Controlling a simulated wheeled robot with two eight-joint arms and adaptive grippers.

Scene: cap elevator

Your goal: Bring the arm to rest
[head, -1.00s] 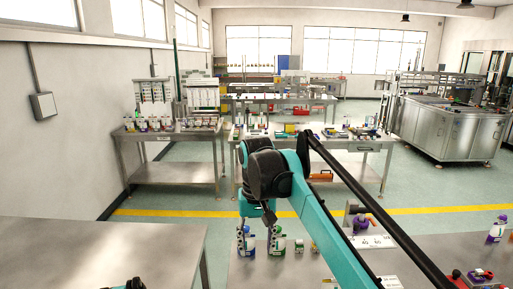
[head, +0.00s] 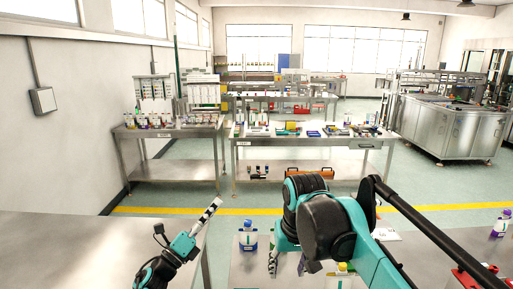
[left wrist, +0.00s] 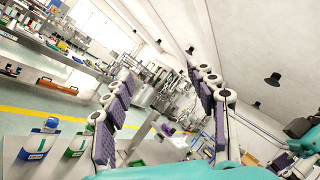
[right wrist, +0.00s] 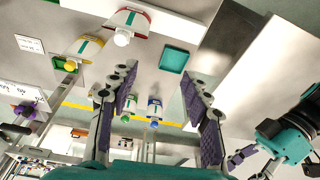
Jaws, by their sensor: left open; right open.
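My left gripper (head: 213,208) is raised at the lower left of the head view, over the gap beside the left table. In the left wrist view its purple-padded fingers (left wrist: 165,76) are spread with nothing between them. My right arm reaches in from the right. Its gripper (head: 287,264) points down over the front bench, partly hidden by the arm. In the right wrist view the fingers (right wrist: 157,77) are apart and empty. A blue-capped bottle (head: 248,239) stands left of the right gripper. A yellow-capped bottle (head: 342,271) stands to its right, partly covered by the arm.
A bare metal table (head: 90,245) lies at the left. A purple-capped bottle (head: 500,228) and a red item (head: 478,276) are on the bench at the right. The right wrist view shows a teal square tray (right wrist: 174,59) and a white-capped bottle (right wrist: 125,30).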

